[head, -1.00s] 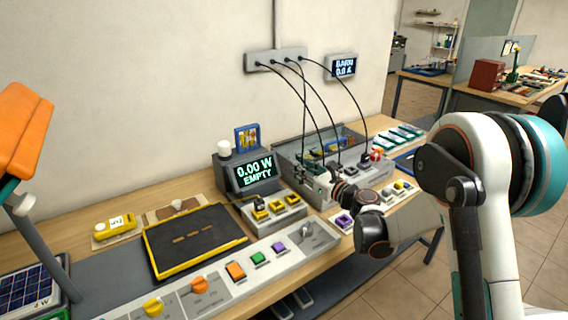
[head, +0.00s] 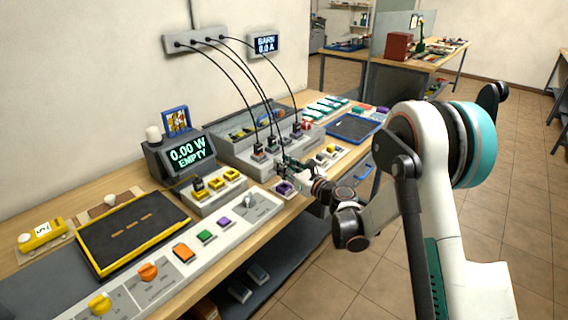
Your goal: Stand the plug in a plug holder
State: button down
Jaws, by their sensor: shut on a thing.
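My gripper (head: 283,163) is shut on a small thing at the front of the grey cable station. The thing is too small and too covered by the fingers for me to tell whether it is a plug. Black cables hang from the wall box (head: 192,40) to dark plugs standing in the station, one at the left (head: 258,151) and one at the right (head: 297,130). A purple block (head: 284,188) lies just below my gripper. A yellow-topped socket block (head: 216,184) stands to the left, with a dark plug in its left place.
A meter (head: 188,154) reads 0.00 W EMPTY. A yellow-rimmed black tray (head: 132,230) and a long switch panel (head: 180,257) lie at the left. A blue-edged tray (head: 355,128) lies beyond the station. The floor (head: 510,190) at right is clear.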

jog(key=shift+f+b, duration=0.7)
jog(key=shift+f, duration=1.05)
jog(key=shift+f+b, duration=0.6)
jog(key=shift+b, duration=0.1)
dwell(0.6)
jog(key=c, duration=1.6)
grip_release()
jog(key=shift+c, duration=0.2)
jog(key=shift+d, duration=0.1)
jog(key=v, duration=1.1)
jog(key=shift+r, duration=0.2)
